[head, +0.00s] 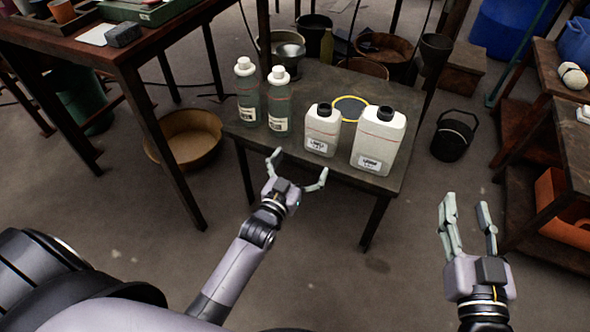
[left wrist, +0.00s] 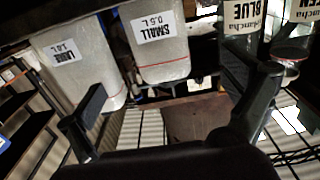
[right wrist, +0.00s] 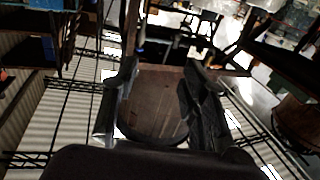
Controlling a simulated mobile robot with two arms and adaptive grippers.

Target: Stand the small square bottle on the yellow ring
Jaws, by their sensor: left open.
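The small square bottle (head: 322,131) is white with a black cap and stands upright near the front of the dark table (head: 322,82). Its label reads SMALL 0.5 L in the left wrist view (left wrist: 160,45). The yellow ring (head: 343,98) lies flat on the table behind it, partly hidden by the white bottles. My left gripper (head: 300,168) is open and empty in front of the table edge, below the small bottle. My right gripper (head: 468,212) is open and empty, off to the right of the table.
A larger white square bottle (head: 378,142) stands just right of the small one. Two clear bottles with white caps (head: 248,95) (head: 279,104) stand at the table's left. A metal pot (head: 287,55) is at the back. A black bucket (head: 452,138) sits on the floor.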

